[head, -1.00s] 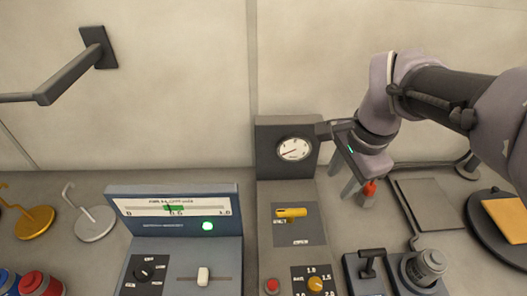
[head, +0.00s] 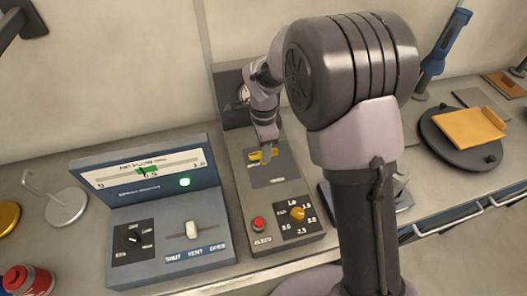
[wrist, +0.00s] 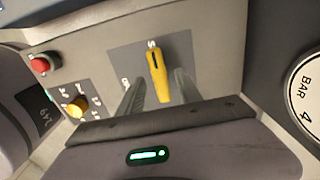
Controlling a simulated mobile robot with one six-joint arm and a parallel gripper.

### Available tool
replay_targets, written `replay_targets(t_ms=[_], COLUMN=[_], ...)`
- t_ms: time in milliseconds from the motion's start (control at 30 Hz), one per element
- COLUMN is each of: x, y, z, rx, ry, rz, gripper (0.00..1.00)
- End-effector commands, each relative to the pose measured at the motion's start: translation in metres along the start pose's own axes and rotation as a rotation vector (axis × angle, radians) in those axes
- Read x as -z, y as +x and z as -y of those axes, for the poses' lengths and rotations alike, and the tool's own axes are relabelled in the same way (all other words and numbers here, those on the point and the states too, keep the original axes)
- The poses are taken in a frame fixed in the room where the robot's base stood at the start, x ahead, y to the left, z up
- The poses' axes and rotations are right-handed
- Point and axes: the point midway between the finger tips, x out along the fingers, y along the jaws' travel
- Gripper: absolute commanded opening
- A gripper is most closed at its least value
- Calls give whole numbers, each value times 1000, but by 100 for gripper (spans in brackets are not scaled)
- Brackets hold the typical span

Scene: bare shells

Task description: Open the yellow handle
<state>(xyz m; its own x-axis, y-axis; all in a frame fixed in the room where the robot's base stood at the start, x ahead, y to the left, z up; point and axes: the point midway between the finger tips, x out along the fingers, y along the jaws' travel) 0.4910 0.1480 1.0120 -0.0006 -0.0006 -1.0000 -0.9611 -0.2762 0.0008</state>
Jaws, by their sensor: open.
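The yellow handle (head: 255,156) is on a dark plate on the grey panel, below the round gauge. In the wrist view the yellow handle (wrist: 157,72) points from a small "S" mark toward my gripper. My gripper (head: 266,157) is over the handle in the head view and partly hides it. In the wrist view my gripper (wrist: 159,80) is open, with one finger on each side of the handle. I cannot tell whether either finger touches it.
Below the handle are a red button (head: 259,224) and an orange knob (head: 298,213). A blue-grey console (head: 170,230) with a meter and white slider stands to the left. The round gauge (wrist: 307,100) is close on the right in the wrist view. My arm hides things to the right.

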Motion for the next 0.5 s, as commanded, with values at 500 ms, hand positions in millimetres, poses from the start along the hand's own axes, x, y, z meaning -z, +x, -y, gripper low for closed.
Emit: replay_targets(t_ms=[500], x=[0], y=[8], z=[0], rx=[0], ry=[0], rz=[1], gripper=[10])
